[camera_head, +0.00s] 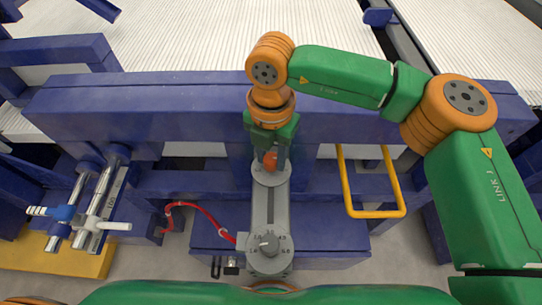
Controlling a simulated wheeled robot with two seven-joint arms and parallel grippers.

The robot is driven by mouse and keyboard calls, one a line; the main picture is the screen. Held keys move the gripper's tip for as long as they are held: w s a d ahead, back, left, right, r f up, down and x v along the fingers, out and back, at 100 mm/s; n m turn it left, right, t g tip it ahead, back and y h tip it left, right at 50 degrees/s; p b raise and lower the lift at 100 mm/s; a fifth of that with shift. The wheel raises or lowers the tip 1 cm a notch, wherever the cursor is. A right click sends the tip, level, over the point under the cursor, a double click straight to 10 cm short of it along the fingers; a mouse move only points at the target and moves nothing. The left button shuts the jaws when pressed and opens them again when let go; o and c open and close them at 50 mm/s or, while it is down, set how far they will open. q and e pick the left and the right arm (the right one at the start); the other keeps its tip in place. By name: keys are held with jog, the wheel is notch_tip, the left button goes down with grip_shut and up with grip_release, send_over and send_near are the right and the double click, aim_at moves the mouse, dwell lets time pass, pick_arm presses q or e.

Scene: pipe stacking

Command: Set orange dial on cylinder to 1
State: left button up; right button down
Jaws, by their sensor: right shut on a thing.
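The grey cylinder (258,215) stands in the middle of the view against the blue frame. Its orange dial (270,160) sits on a round plate at the far end and is partly covered by my right gripper. My right gripper (270,158) points down from the orange wrist and is shut on the orange dial. The number that the dial points to is too small and hidden to read. My left gripper is not in view.
A grey knob with number marks (268,243) is on the cylinder's near end. A red hose (200,210) runs to its left. A yellow handle (376,213) is on the right. Metal rods with a blue and white clamp (90,215) stand on the left. Blue beams (150,110) cross behind.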

jog(key=n+b, duration=0.1)
jog(key=n, duration=0.2)
jog(key=shift+n+b, duration=0.3)
jog(key=n+b, duration=0.1)
jog(key=n, duration=0.3)
jog(key=shift+n, duration=0.3)
jog(key=n, duration=1)
jog(key=shift+r, duration=0.1)
jog(key=n, duration=1.9)
jog(key=shift+p, duration=0.35)
jog(key=shift+n, duration=0.5)
